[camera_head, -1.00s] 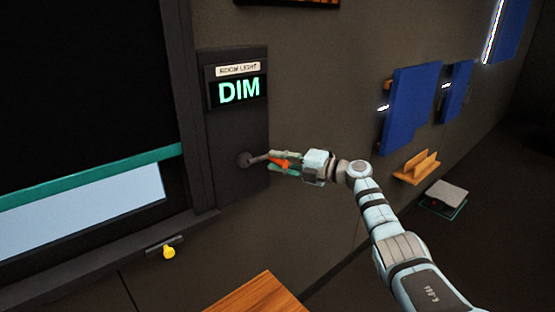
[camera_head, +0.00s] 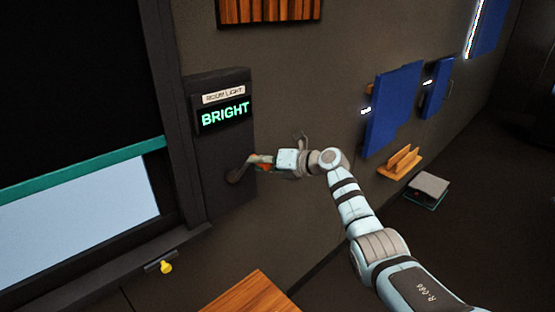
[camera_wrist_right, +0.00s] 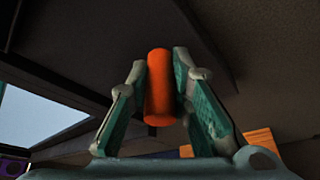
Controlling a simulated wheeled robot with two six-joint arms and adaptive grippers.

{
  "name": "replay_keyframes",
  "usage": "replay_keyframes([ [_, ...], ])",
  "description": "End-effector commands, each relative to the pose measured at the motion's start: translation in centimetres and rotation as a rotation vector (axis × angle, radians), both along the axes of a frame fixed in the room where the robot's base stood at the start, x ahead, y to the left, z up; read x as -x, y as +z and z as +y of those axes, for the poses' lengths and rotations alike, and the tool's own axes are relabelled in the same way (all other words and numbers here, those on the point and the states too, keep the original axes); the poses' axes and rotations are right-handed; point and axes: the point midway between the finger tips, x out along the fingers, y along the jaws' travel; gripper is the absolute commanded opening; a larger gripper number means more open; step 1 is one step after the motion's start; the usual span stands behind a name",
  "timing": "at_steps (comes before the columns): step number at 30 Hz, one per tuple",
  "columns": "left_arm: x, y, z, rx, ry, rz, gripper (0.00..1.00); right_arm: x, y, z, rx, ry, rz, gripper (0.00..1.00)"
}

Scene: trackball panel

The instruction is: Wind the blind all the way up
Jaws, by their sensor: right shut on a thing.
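The blind (camera_head: 75,65) is a black sheet with a teal bottom bar (camera_head: 85,166), partly raised over a pale window (camera_head: 85,205). To its right is a dark panel (camera_head: 212,140) labelled ROOM LIGHT, with a display (camera_head: 225,114) reading BRIGHT. A crank (camera_head: 236,172) sticks out low on this panel. My right gripper (camera_head: 262,162) is at the crank; the right wrist view shows its fingers (camera_wrist_right: 160,95) shut on the orange handle (camera_wrist_right: 159,85). The handle is mostly hidden in the head view. My left gripper is not in view.
A yellow knob (camera_head: 166,267) sits on a small bracket below the window. A wooden surface (camera_head: 250,293) is at the bottom. Blue panels (camera_head: 393,110), an orange rack (camera_head: 401,162) and a stacked block (camera_head: 427,188) are to the right.

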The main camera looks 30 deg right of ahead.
Motion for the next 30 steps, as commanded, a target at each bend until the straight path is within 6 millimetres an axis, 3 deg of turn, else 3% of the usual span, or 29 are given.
replay_keyframes([
  [5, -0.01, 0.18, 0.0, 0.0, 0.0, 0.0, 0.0, -0.32, 0.09, 1.09, 0.02, 0.015, -0.005, 0.0],
  [15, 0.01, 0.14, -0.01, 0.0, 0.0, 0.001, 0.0, -0.31, -0.03, 1.16, 0.021, 0.016, -0.004, 0.0],
  [16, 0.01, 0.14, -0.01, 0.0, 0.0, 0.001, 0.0, -0.3, -0.04, 1.16, 0.021, 0.016, -0.004, 0.23],
  [19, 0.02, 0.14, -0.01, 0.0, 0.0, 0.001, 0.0, -0.26, -0.04, 1.04, 0.021, 0.015, -0.004, 0.39],
  [30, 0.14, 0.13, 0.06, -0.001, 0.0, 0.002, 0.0, 0.08, 0.13, 0.64, 0.022, 0.011, -0.006, 0.4],
])
